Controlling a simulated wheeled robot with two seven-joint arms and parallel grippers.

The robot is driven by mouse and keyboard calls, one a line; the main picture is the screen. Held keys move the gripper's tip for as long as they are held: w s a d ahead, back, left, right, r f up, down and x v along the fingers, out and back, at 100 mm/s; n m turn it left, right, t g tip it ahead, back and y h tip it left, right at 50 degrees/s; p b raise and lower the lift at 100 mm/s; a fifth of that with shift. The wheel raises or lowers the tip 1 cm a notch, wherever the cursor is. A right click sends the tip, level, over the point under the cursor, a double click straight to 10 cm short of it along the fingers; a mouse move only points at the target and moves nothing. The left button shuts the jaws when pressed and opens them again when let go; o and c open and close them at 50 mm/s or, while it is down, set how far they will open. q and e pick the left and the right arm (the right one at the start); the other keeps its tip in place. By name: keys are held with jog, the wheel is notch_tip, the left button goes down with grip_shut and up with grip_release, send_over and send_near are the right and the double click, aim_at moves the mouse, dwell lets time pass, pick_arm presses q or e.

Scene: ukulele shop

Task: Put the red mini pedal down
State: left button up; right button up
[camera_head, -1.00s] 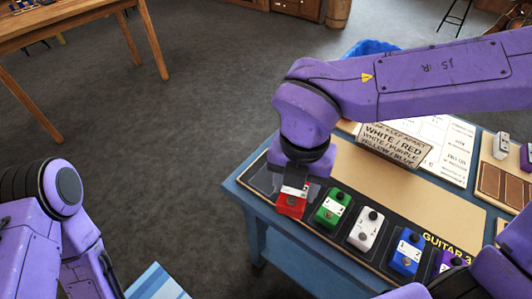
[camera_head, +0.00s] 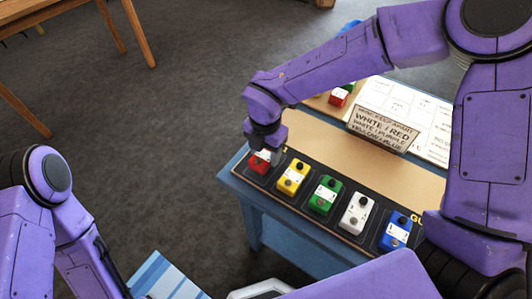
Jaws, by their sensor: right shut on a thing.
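The red mini pedal (camera_head: 259,165) is at the left end of the dark pedal board (camera_head: 341,228), left of a yellow pedal (camera_head: 293,177). My right gripper (camera_head: 264,151) reaches down from above and is shut on it, covering part of its top. The pedal looks low over or on the board; I cannot tell if it touches. A green pedal (camera_head: 325,195), a white pedal (camera_head: 356,212) and a blue pedal (camera_head: 396,231) continue the row to the right. My left arm is at the lower left; its gripper is out of view.
A sign (camera_head: 383,128) reading WHITE / RED, WHITE / PURPLE, YELLOW / BLUE stands behind the row on the blue table (camera_head: 291,226). Another red pedal (camera_head: 339,97) sits behind it, near my right forearm. A wooden table is at the upper left.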

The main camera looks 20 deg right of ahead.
aim_at(266, 154)
jog(key=shift+f, duration=1)
jog(key=o, duration=1.1)
jog(key=shift+r, duration=0.35)
notch_tip(266, 154, up, 12)
jog(key=shift+f, duration=0.15)
